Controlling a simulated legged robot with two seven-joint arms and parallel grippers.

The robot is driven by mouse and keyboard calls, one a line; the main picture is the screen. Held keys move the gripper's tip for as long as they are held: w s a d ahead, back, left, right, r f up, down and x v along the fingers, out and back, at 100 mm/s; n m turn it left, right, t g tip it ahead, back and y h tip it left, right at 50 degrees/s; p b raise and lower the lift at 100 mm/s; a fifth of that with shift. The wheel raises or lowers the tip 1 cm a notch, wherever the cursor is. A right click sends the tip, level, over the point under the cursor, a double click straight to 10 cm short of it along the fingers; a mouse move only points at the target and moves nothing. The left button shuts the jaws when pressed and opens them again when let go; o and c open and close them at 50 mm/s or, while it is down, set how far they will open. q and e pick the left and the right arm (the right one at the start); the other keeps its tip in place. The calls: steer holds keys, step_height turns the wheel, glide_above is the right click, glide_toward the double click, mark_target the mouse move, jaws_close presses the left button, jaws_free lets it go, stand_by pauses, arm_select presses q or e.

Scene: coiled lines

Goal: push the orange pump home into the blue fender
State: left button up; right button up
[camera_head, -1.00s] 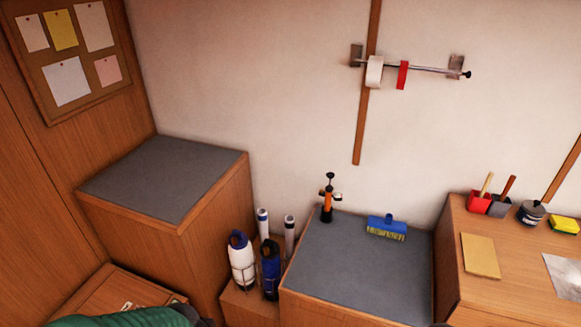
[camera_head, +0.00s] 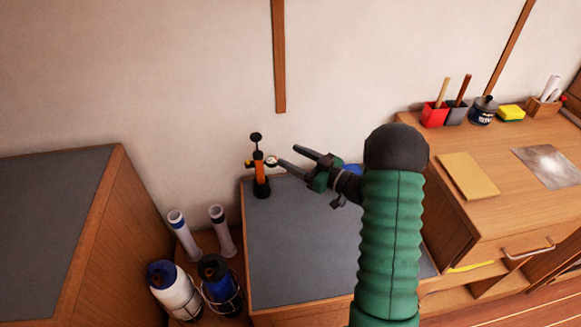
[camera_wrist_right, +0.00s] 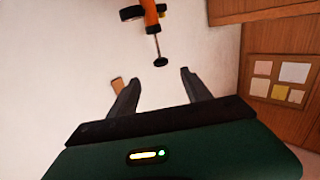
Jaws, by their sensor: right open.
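The orange pump (camera_head: 260,171) stands upright on the grey top of the low middle cabinet, near its back left corner. It has a black base, a gauge and a black knob on top. My right gripper (camera_head: 289,156) is open and empty, just right of the pump, fingers pointing toward it. In the right wrist view the open fingers (camera_wrist_right: 162,76) show below the pump (camera_wrist_right: 150,14), with its knob just beyond the gap between them. The blue fender (camera_head: 219,288) stands in a wire rack at lower left, dark on top. My left gripper is not in view.
A white fender with a blue top (camera_head: 177,290) stands beside the blue one, with two white tubes (camera_head: 222,229) behind. A tall cabinet (camera_head: 50,210) is at left. The grey top (camera_head: 300,245) is otherwise clear.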

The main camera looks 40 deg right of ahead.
steer(key=b+x, duration=0.1)
steer(key=x, duration=1.6)
steer(key=shift+f+b, duration=0.25)
steer(key=shift+b, duration=0.05)
jaws_close()
steer(key=shift+r, duration=0.15)
stand_by(1.0)
step_height(320, 180, up, 8)
steer(key=p, duration=0.6)
steer(key=shift+p, duration=0.3)
stand_by(0.3)
